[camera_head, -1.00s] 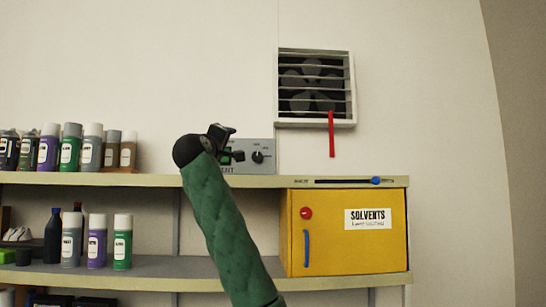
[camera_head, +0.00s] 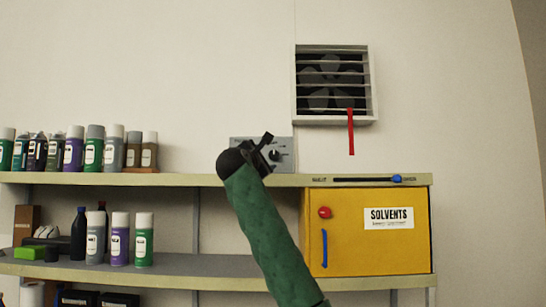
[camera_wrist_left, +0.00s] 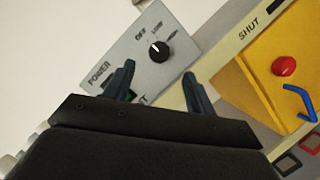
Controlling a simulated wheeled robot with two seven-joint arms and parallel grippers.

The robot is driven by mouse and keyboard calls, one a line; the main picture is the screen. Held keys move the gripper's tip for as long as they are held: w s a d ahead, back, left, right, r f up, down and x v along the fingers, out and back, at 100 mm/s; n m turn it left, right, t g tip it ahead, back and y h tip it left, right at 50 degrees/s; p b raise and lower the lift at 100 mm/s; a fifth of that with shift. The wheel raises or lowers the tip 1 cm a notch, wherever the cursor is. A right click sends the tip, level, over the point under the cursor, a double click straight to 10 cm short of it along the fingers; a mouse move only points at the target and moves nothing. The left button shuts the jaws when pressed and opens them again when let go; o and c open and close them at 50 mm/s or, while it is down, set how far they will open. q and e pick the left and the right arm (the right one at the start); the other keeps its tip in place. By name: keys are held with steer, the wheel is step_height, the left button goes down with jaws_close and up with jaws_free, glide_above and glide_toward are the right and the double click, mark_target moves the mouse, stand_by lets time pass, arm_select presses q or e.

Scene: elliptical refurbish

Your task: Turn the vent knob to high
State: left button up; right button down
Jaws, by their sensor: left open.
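The vent control panel (camera_head: 284,146) is a grey box on the upper shelf, partly hidden by my left gripper in the head view. Its black knob (camera_head: 275,155) has a white pointer line and printed labels around it. In the left wrist view the knob (camera_wrist_left: 159,51) sits beyond the gap between my fingers, with "OFF" and "LOW" readable and the pointer towards the upper left, near OFF. My left gripper (camera_head: 267,146) is open and empty, just short of the knob. In the left wrist view its two fingers (camera_wrist_left: 158,84) stand apart. My right gripper is not in view.
The vent fan (camera_head: 333,84) with a red strip hangs on the wall above. A yellow solvents cabinet (camera_head: 345,255) with a red knob and blue handle stands below the shelf (camera_head: 100,179). A blue slider (camera_head: 397,179) is on the shelf edge. Several spray cans (camera_head: 95,148) stand left.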

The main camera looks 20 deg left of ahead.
mark_target(273, 156)
arm_select(q)
steer(key=p+x, duration=0.4)
steer(key=x, duration=0.1)
steer(key=shift+w+r, duration=0.25)
steer(key=shift+w, duration=0.1)
steer(key=shift+w+d+p, duration=0.1)
steer(key=shift+w+p, duration=0.2)
steer(key=shift+w, duration=0.45)
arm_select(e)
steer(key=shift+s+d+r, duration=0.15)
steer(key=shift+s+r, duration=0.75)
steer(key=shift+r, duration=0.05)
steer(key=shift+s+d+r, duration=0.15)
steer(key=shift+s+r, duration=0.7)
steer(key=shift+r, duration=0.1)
arm_select(q)
steer(key=shift+c, duration=0.5)
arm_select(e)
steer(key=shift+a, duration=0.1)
arm_select(q)
steer(key=c, duration=0.9)
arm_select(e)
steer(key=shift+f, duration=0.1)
